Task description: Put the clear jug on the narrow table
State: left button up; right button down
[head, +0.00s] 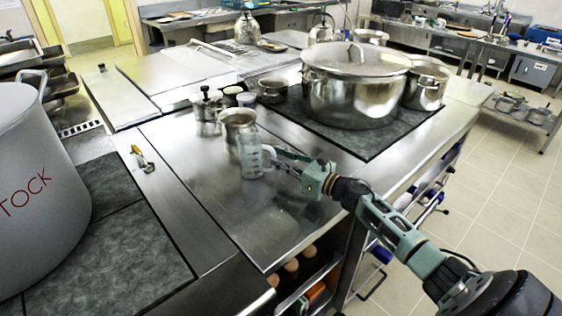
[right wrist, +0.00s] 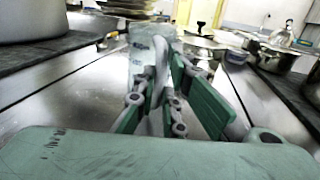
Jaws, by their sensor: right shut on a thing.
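The clear jug (head: 250,157) stands upright on the steel worktop (head: 262,215), or just above it; I cannot tell which. My right gripper (head: 273,156) reaches in from the right and is shut on the jug at its right side. In the right wrist view the see-through jug (right wrist: 143,42) is beyond the fingers of the right gripper (right wrist: 163,78), with its grey handle between them. My left gripper is not in view. I cannot tell which surface is the narrow table.
A steel pot (head: 238,122) stands close behind the jug, beside a moka pot (head: 207,112). A large lidded stockpot (head: 352,85) sits on a dark mat to the back right. A big grey pot (head: 35,190) is at the left. The worktop in front of the jug is bare.

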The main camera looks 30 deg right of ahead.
jog(key=c, duration=1.8)
grip_release()
jog(key=shift+f, duration=0.1)
jog(key=shift+r, duration=0.25)
jog(key=b+v, duration=0.1)
jog(key=v, duration=0.2)
jog(key=b+v, duration=0.1)
jog(key=v, duration=0.6)
jog(key=shift+s+d+f+b, duration=0.1)
jog(key=shift+s+f+b, duration=0.2)
jog(key=shift+s+b, duration=0.1)
jog(key=shift+s+d+r, duration=0.15)
jog(key=shift+s+d, duration=0.1)
jog(key=shift+s, duration=0.4)
